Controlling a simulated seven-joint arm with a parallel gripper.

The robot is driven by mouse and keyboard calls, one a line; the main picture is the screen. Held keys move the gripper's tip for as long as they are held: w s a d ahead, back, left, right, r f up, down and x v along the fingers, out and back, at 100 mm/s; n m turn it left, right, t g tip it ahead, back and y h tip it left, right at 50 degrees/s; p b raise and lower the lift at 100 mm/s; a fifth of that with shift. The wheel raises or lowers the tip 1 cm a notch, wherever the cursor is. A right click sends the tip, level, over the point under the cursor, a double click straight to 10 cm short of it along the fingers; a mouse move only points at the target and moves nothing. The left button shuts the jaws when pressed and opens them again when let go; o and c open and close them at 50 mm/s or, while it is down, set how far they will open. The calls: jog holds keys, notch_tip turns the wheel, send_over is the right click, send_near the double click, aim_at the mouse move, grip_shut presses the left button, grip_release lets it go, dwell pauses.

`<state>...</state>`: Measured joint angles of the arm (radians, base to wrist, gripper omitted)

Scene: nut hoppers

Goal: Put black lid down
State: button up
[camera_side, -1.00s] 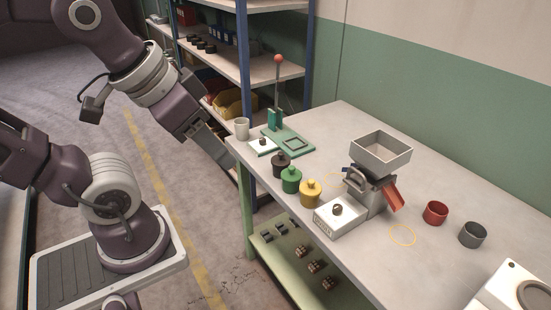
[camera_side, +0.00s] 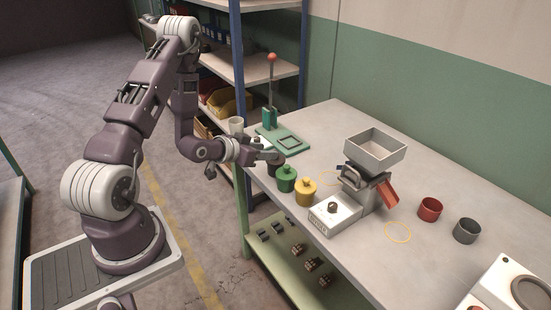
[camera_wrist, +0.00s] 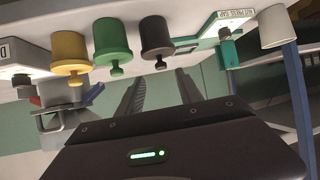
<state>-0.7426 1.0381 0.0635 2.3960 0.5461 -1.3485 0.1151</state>
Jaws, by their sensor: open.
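The black canister (camera_wrist: 157,38) stands on the bench with its black lid on top; the lid's knob (camera_wrist: 160,64) shows in the wrist view, which sees the bench upside down. My gripper (camera_wrist: 161,77) is open and empty, with its fingers pointing toward the black lid and the knob lined up between the tips. I cannot tell how far apart tips and knob are. In the side view my gripper (camera_side: 272,157) is just above the black canister (camera_side: 277,170), partly hiding its lid. The green canister (camera_side: 287,179) and yellow canister (camera_side: 305,192) stand beside it, both lidded.
A hopper (camera_side: 375,149) on a stand, a red cup (camera_side: 431,209) and a grey cup (camera_side: 467,231) are farther right. A green press (camera_side: 270,118) and a white cup (camera_side: 236,126) are behind my gripper. The right-hand benchtop has free room.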

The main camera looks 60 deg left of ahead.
jog(key=x, duration=0.5)
jog(key=shift+s+a, duration=0.1)
grip_shut()
notch_tip(320, 180, up, 9)
jog(key=w+d+m+h, duration=0.1)
jog(key=w+m+h, duration=0.1)
jog(key=w, duration=0.4)
jog(key=w+f+m+h, duration=0.3)
jog(key=w+f, duration=0.1)
jog(key=w, duration=0.3)
notch_tip(320, 180, down, 10)
jog(key=shift+d+r, duration=0.1)
jog(key=shift+d, duration=0.05)
